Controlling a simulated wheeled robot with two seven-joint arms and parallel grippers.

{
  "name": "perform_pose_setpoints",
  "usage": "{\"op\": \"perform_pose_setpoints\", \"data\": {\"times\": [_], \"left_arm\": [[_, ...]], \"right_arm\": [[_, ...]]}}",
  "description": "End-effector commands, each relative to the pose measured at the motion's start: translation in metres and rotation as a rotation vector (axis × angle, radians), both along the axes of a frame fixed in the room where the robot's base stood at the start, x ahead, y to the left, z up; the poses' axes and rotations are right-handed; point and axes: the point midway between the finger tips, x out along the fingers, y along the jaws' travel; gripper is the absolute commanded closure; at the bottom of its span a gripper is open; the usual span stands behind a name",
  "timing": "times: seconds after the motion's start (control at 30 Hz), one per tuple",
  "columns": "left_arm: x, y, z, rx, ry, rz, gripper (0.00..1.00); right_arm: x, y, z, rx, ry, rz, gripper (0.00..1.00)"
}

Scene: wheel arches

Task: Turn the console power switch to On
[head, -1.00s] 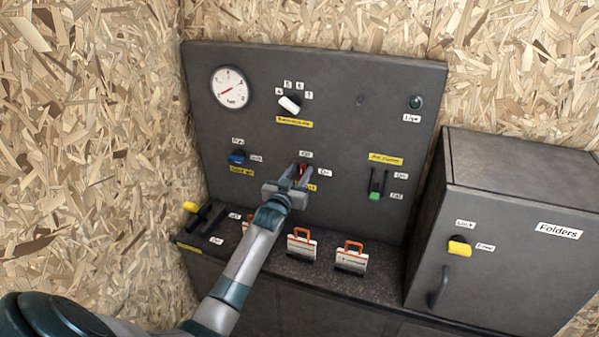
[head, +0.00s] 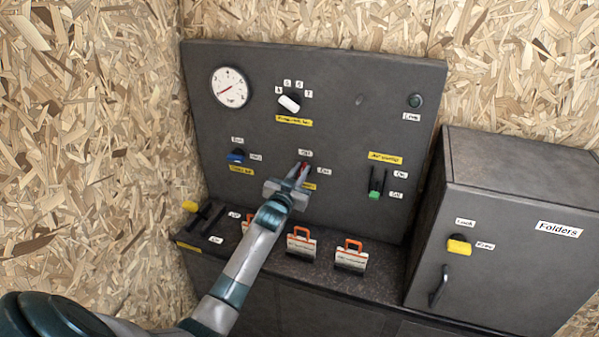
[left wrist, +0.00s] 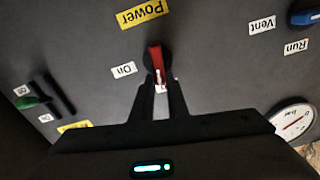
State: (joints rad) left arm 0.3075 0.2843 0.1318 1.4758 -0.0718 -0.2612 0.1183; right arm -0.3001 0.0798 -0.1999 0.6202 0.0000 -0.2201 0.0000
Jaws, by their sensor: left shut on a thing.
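The power switch is a red handle (head: 304,166) on the dark console panel (head: 330,120). Its Off label (head: 305,153) is above it and its On label (head: 324,171) to its right. My left gripper (head: 301,173) reaches up to the switch and is shut on the handle. In the left wrist view, which is upside down, the red handle (left wrist: 155,57) stands between the fingertips (left wrist: 161,84) and points towards a white label partly hidden by them. The On label (left wrist: 124,69) and the yellow Power label (left wrist: 142,13) show there. My right gripper is not in view.
A blue switch (head: 236,156) is left of the power switch and a green-tipped slider (head: 375,195) right of it. A white selector knob (head: 289,103) and a gauge (head: 230,87) are above. Orange-handled cases (head: 301,246) stand on the ledge below. A Folders cabinet (head: 500,240) stands at right.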

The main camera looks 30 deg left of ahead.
Motion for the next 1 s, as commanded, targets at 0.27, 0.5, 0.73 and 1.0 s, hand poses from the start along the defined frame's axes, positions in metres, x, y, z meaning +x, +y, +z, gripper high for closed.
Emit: {"op": "perform_pose_setpoints", "data": {"times": [0.27,0.5,0.73,1.0], "left_arm": [[0.001,-0.006,-0.003,0.228,0.055,-0.001,1.0],[0.003,-0.011,-0.006,0.452,0.11,0.0,1.0],[0.003,-0.015,-0.01,0.665,0.16,0.0,1.0],[0.004,-0.019,-0.016,0.914,0.22,-0.001,1.0]], "right_arm": [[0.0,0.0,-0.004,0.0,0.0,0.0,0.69],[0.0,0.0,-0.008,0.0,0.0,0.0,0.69],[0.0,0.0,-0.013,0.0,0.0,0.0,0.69],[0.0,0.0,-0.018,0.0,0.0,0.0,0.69]]}}
